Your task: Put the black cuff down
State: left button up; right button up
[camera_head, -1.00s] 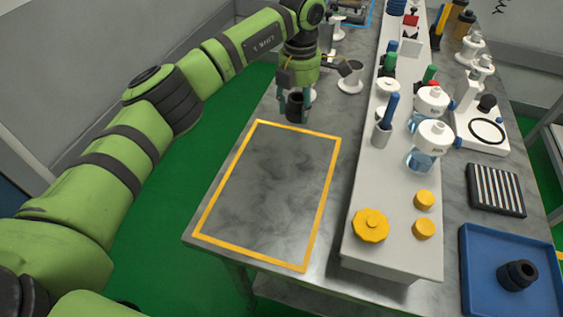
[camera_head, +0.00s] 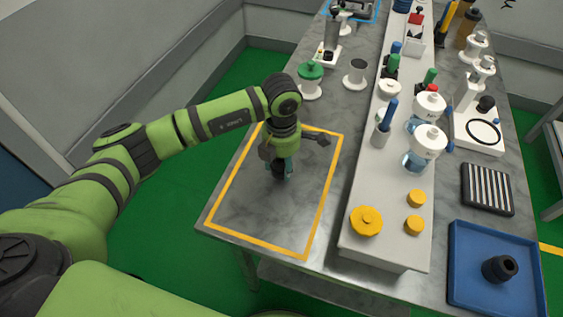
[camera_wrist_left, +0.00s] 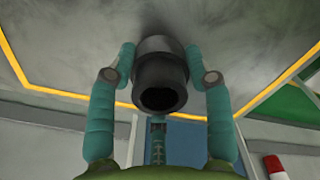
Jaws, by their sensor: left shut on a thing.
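My left gripper (camera_head: 280,175) is over the yellow-outlined area (camera_head: 255,241) on the grey table. In the left wrist view its teal fingers (camera_wrist_left: 160,82) are shut on the black cuff (camera_wrist_left: 160,65), one on each side. The cuff is a short stepped tube with its open end toward the wrist. In the head view the cuff (camera_head: 278,169) is mostly hidden by the gripper. I cannot tell whether it touches the table. My right gripper is not in view.
The outlined area is otherwise bare. A long raised shelf (camera_head: 387,235) with bottles and yellow knobs stands to its right. A similar black part (camera_head: 500,268) lies in a blue tray (camera_head: 460,290). A green-topped white jar (camera_head: 310,82) and a small cup stand (camera_head: 356,73) are behind.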

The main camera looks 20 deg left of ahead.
pick_arm(q)
jog(key=shift+f, duration=0.8)
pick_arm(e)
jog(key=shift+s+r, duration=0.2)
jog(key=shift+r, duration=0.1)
pick_arm(q)
jog(key=shift+f, duration=0.1)
jog(key=shift+f, duration=0.15)
jog(key=o, duration=1.2)
jog(key=shift+c, duration=0.2)
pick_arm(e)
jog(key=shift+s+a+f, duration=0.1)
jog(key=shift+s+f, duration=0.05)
